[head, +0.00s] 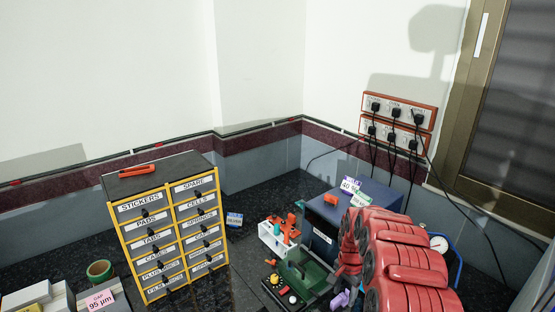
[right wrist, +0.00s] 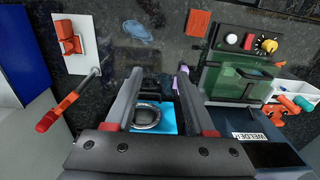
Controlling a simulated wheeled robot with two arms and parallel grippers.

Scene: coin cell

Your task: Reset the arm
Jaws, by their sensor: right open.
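My right arm (head: 400,260), with thick red links, reaches in from the lower right in the head view and hides much of the bench there. My right gripper (right wrist: 158,82) shows in the right wrist view with its two grey fingers apart. Below and between the fingers lies a round metal-rimmed piece (right wrist: 146,116) on a bright blue pad (right wrist: 168,122). I see nothing clamped between the fingers. In the head view the fingertips are mostly hidden by the arm. My left gripper is not in view.
A green machine (right wrist: 235,72) with knobs stands right of the fingers, and a welder (right wrist: 262,150) is nearer. A lever with an orange handle (right wrist: 58,110) is at left. The labelled drawer cabinet (head: 130,184) stands at left in the head view; wall sockets (head: 397,112) have hanging cords.

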